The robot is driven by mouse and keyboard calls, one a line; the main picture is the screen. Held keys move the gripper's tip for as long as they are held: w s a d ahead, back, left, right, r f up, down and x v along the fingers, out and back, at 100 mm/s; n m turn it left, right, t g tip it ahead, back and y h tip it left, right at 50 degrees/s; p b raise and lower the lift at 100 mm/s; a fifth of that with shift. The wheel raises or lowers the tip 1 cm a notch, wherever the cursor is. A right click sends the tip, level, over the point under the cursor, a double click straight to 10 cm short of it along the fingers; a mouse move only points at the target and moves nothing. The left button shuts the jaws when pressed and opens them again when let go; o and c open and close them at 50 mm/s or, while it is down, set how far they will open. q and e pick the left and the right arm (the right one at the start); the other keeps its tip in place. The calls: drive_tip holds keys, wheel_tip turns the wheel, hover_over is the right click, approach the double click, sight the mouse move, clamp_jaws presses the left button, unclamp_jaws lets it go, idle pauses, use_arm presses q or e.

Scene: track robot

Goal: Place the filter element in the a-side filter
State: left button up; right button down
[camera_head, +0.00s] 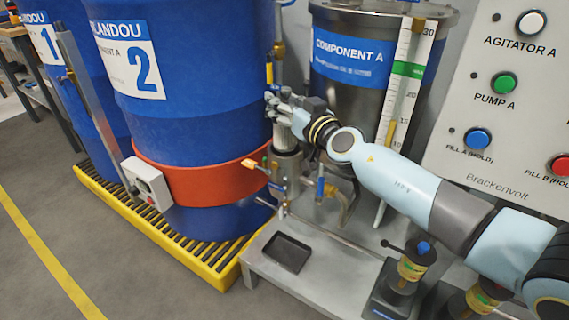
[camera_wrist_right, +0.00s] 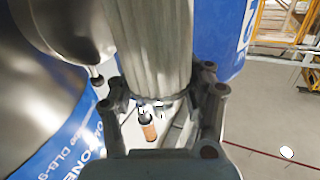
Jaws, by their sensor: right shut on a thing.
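My right gripper (camera_head: 284,107) is shut on the pale pleated filter element (camera_wrist_right: 152,45), above the a-side filter housing (camera_head: 287,165). In the wrist view the fingers of the right gripper (camera_wrist_right: 163,98) close around the element, which runs out of the top of the picture. In the head view the element (camera_head: 283,136) stands roughly upright over the grey cylindrical housing. The fingers hide part of it, and I cannot tell whether its lower end is inside the housing. My left gripper is not in view.
A blue drum with a red band (camera_head: 207,172) stands close on the left, on a yellow grated pallet (camera_head: 208,258). A steel Component A tank (camera_head: 352,85) is behind. A black tray (camera_head: 286,253) lies on the grey stand. A button panel (camera_head: 505,120) is at right.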

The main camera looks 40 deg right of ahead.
sight(285, 134)
wheel_tip(285, 134, down, 7)
drive_tip(key=b, duration=0.4)
drive_tip(key=shift+f+b, duration=0.1)
drive_tip(key=shift+b, duration=0.25)
drive_tip(key=shift+f+b, duration=0.2)
drive_tip(key=shift+b, duration=0.1)
drive_tip(key=shift+f+b, duration=0.4)
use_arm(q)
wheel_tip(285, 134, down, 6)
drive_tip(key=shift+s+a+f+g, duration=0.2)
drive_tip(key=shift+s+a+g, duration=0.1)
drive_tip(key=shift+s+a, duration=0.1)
use_arm(e)
drive_tip(key=c, duration=0.5)
unclamp_jaws()
drive_tip(key=shift+r, duration=0.1)
